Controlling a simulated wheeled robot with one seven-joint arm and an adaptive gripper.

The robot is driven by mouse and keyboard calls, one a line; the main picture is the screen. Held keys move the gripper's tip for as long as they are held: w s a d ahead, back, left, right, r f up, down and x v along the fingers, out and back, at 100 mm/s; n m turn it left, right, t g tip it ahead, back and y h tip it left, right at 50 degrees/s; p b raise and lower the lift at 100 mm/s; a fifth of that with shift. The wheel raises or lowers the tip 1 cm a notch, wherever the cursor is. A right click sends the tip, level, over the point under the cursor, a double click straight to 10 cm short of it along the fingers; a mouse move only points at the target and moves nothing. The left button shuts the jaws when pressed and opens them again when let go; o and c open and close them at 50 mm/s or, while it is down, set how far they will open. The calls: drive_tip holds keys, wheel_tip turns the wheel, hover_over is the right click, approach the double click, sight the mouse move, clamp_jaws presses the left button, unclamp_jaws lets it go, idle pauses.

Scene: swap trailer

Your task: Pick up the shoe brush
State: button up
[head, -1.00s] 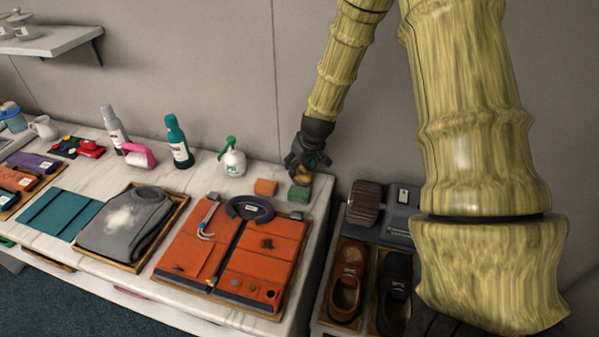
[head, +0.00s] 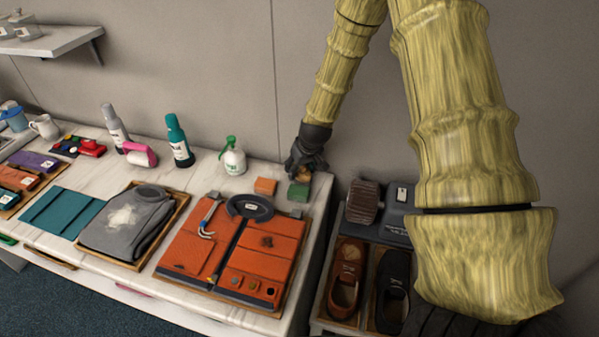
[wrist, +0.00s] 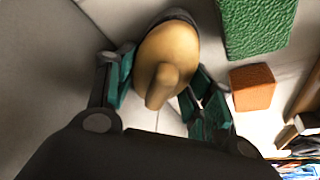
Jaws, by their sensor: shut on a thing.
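The shoe brush has a tan wooden body with a stubby handle, and it sits between the fingers of my gripper (wrist: 165,95) in the wrist view. A dark band, perhaps its bristles, shows at its far end. In the head view, my gripper (head: 303,168) is at the back right corner of the table, shut on the brush (head: 304,174), which is mostly hidden by the fingers. Whether the brush still touches the table is not clear.
A green block (head: 298,191) and an orange block (head: 265,186) lie close by on the marble table. A spray bottle (head: 232,157) stands to the left. Right of the table, a rack holds shoes (head: 346,275) below a brown roller (head: 363,202). The wall is close behind.

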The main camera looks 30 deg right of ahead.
drive_tip(key=shift+a+r+b, duration=0.1)
drive_tip(key=shift+r+b, duration=0.05)
drive_tip(key=shift+b, duration=0.35)
wheel_tip(320, 180, up, 11)
drive_tip(key=shift+s+f+b, duration=0.1)
drive_tip(key=shift+f+b, duration=0.05)
drive_tip(key=shift+b, duration=1.05)
drive_tip(key=s+a+b, duration=0.4)
drive_tip(key=s+a, duration=0.8)
drive_tip(key=a, duration=0.3)
drive_tip(key=shift+s+r+b, duration=0.25)
drive_tip(key=shift+s+b, duration=0.15)
